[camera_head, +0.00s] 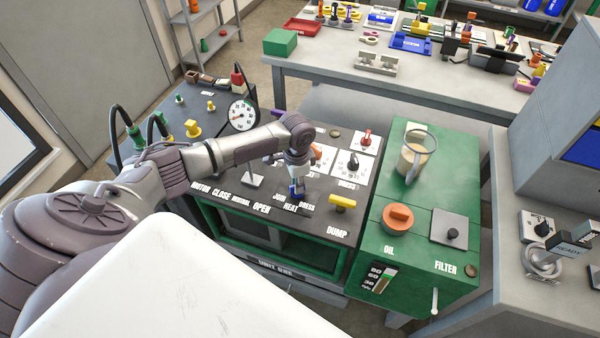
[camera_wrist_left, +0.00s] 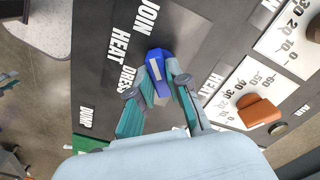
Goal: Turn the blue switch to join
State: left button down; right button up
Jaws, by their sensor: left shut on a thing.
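The blue switch (camera_head: 294,189) sits on the dark top panel of the green unit, beside the labels JOIN, HEAT and DRESS. In the left wrist view the blue switch (camera_wrist_left: 158,62) carries a white mark on its top; I cannot tell for sure which label it points to. My left gripper (camera_head: 297,184) reaches down onto it from above. In the left wrist view the fingers of my left gripper (camera_wrist_left: 162,88) are shut on the switch, one on each side. The fingers partly hide the switch in the head view. My right gripper is not in view.
A yellow knob (camera_head: 342,202) by DUMP is close to the right. The orange knob (camera_wrist_left: 258,111) and other dials are on white plates nearby. A round gauge (camera_head: 242,114) stands behind my arm. The green oil unit (camera_head: 457,200) with a clear jar (camera_head: 415,155) is at right.

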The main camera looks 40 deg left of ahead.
pick_arm(q)
jog(key=shift+w+d+r, duration=0.1)
jog(key=c, duration=1.1)
grip_release()
notch_tip(320, 180, up, 12)
jog(key=shift+w, duration=0.1)
